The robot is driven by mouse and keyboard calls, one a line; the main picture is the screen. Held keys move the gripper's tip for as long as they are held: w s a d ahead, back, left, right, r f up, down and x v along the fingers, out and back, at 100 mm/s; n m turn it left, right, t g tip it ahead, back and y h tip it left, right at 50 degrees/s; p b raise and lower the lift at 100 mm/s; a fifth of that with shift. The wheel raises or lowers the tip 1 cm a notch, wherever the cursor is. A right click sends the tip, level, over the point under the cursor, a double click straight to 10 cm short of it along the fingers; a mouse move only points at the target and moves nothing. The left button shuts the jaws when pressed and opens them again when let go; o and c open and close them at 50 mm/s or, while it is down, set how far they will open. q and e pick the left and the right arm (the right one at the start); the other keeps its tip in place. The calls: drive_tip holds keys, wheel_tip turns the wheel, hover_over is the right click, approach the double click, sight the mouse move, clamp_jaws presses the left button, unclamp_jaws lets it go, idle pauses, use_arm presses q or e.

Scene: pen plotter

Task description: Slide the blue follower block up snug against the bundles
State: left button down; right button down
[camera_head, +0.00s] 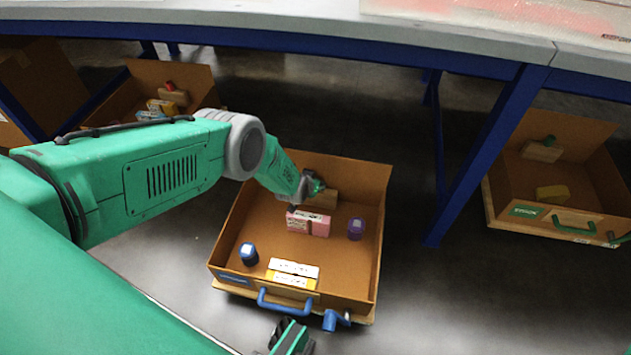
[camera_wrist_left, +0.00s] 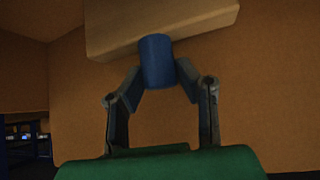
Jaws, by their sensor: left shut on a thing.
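The follower block is a plain wooden block (camera_head: 325,199) near the back of the middle open box (camera_head: 366,185). Its blue knob (camera_wrist_left: 157,62) shows in the left wrist view, under the pale block (camera_wrist_left: 155,22). In the head view the gripper hides the knob. A pink bundle (camera_head: 308,223) stands just in front of the block; I cannot tell whether they touch. White and yellow bundles (camera_head: 292,271) lie at the box front. My right gripper (camera_head: 290,338) is at the bottom edge, partly cut off.
A blue-capped jar (camera_head: 249,254) and a purple one (camera_head: 356,229) stand in the box, left and right of the bundles. Blue handles (camera_head: 285,304) stick out in front. Similar boxes stand left (camera_head: 190,80) and right (camera_head: 520,182). A blue-legged table (camera_head: 495,150) stands behind.

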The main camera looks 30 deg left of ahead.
use_arm(q)
drive_tip(key=s+d+p, duration=0.1)
drive_tip(key=s+p, duration=0.1)
drive_tip(key=s, duration=0.1)
drive_tip(key=s+p, duration=0.2)
drive_tip(key=s, duration=0.2)
drive_tip(key=s+d+p, duration=0.1)
drive_tip(key=s+p, duration=0.1)
drive_tip(key=s, duration=0.1)
drive_tip(key=shift+s+d+r, duration=0.15)
drive_tip(key=shift+s+d, duration=0.15)
drive_tip(key=shift+d, duration=0.05)
drive_tip(key=s+d+p, duration=0.3)
drive_tip(key=s, duration=0.9)
drive_tip(key=c, duration=1.5)
unclamp_jaws()
drive_tip(key=v, duration=1.1)
drive_tip(key=shift+s+d+r, duration=0.15)
drive_tip(key=shift+s, duration=0.1)
